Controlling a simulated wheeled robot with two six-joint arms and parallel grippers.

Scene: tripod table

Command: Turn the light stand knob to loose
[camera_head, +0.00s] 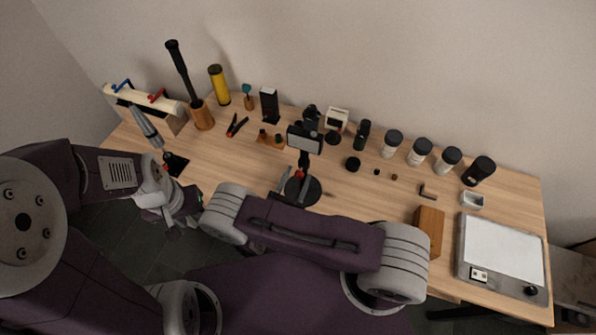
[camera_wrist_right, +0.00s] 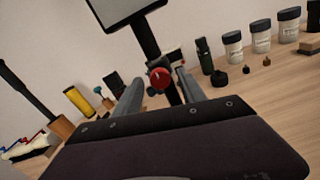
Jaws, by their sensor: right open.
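The light stand (camera_head: 304,140) has a flat dark panel on top, a black post and a round black base (camera_head: 313,190). It stands upright near the front middle of the table. Its red knob (camera_wrist_right: 160,78) is on the post, below the panel (camera_wrist_right: 124,8). In the head view the knob shows small and red (camera_head: 299,174). My right gripper (camera_wrist_right: 160,92) is open, with one grey finger on each side of the knob and post. I cannot tell whether either finger touches. My left gripper (camera_head: 184,214) is low at the left, away from the stand; its fingers are unclear.
Several lidded jars (camera_head: 420,151) line the back right. A wooden block (camera_head: 429,230) and a grey-white board device (camera_head: 500,250) are at the right. Red-handled pliers (camera_head: 236,126), a yellow cylinder (camera_head: 219,85) and a soldering-iron-like tool (camera_head: 146,127) are at the left.

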